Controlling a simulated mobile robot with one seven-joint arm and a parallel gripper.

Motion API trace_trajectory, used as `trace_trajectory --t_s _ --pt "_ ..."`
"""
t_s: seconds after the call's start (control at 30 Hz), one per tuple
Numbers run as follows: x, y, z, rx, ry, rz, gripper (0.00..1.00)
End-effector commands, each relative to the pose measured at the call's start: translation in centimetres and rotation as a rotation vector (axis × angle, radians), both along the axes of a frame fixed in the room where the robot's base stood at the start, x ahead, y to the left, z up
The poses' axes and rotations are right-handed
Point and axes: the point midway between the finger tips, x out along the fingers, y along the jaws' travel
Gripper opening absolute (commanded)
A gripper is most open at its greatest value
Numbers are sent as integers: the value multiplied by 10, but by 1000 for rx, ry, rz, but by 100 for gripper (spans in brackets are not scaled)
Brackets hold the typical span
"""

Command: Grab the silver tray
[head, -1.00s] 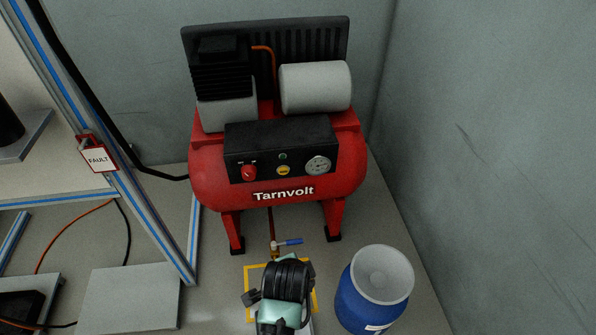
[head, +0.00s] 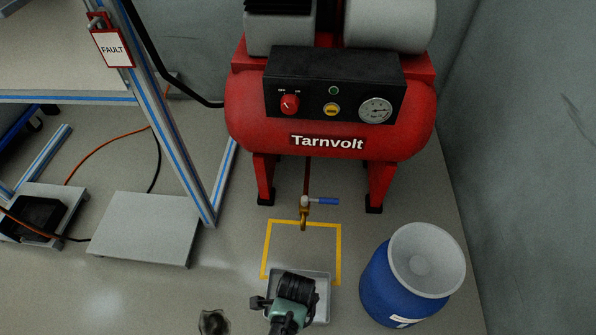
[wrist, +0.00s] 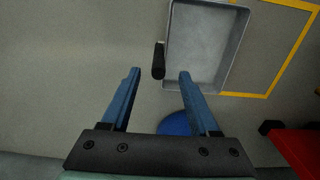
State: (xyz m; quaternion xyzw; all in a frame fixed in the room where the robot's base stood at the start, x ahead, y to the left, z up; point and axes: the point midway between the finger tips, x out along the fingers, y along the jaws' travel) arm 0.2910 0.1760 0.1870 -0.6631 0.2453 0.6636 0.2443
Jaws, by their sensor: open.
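The silver tray (head: 324,297) is a shallow grey rectangular pan on the floor in front of the red compressor, partly hidden by my arm in the head view. In the wrist view the tray (wrist: 205,45) lies beyond my fingers, its bare inside showing. A short black bar (wrist: 158,60), seemingly a handle, sits at its left side wall. My gripper (wrist: 160,74) is open and empty; the bar shows just ahead of the gap between its blue fingertips. No contact is visible. The fingers are hidden in the head view.
A yellow floor outline (head: 338,250) surrounds part of the tray area, below a brass valve with a blue lever (head: 326,201). A blue drum (head: 381,290) stands to the right. The red compressor (head: 330,120) stands behind. A flat grey plate (head: 145,228) lies left.

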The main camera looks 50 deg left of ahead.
Motion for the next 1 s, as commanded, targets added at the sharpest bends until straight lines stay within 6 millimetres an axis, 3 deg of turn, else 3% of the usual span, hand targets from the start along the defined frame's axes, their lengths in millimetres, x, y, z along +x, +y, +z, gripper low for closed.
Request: trace_trajectory --t_s 0.27,0.6,0.93,1.0 --pt "-1 0 -14 1 -1 1 61" --pt "-4 0 -54 2 -1 1 61" --pt "-4 0 -56 2 -1 0 61" --pt "-4 0 -56 2 -1 0 49"
